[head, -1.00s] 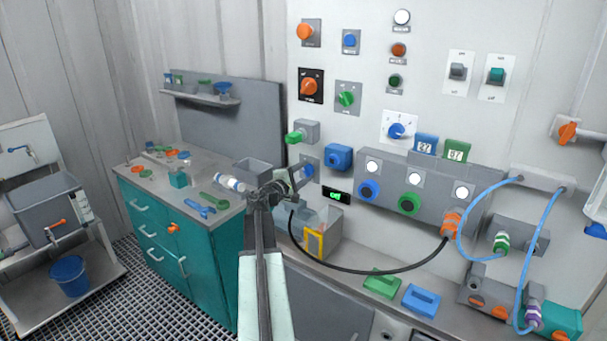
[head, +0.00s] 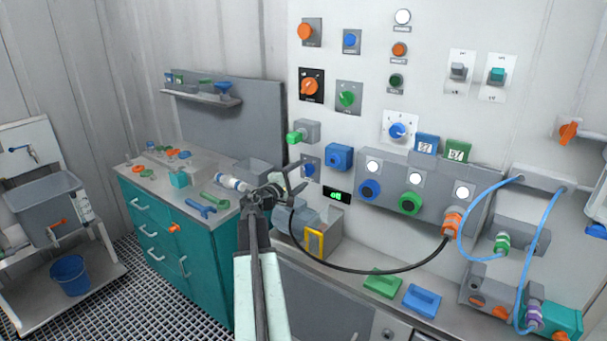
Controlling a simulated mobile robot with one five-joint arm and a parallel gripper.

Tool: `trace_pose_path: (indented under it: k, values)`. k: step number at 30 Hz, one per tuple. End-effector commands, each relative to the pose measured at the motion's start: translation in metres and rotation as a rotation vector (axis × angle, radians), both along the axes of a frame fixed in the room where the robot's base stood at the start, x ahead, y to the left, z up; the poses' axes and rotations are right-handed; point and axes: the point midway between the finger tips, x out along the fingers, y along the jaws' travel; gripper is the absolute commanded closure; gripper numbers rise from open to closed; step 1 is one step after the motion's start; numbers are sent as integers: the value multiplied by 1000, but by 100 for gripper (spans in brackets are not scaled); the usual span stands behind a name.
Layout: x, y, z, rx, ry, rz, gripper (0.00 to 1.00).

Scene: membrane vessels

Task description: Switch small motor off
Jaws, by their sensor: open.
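My gripper (head: 297,177) is open and empty at the end of my arm, in front of the grey wall. Its spread fingers point right, toward a small blue knob (head: 309,169) on a grey plate. The fingers are close to the knob in the picture, but I cannot tell whether they touch it. A small black display (head: 337,195) with green characters sits just right of and below the knob. The characters and the labels are too small to read, so I cannot tell which control is marked for the small motor.
A green-capped grey box (head: 304,133) is above the gripper and a blue box (head: 339,157) to its right. A black cable (head: 372,271) hangs over the bench. A teal cabinet (head: 150,232) with tools on top stands at left. Two white-plated switches (head: 494,76) are at upper right.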

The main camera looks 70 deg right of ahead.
Motion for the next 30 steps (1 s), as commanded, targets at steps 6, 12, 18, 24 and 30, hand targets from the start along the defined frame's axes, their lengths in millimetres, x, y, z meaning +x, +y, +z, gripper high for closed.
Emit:
trace_pose_path:
  k: [6, 12, 18, 24, 30]
  values:
    - [10, 43, 0, 1, 1, 1, 36]
    - [13, 48, 0, 0, 1, 0, 36]
    - [13, 48, 0, 0, 1, 0, 36]
    - [25, 52, 2, 0, 1, 18, 36]
    - [144, 115, 13, 0, 1, 192, 36]
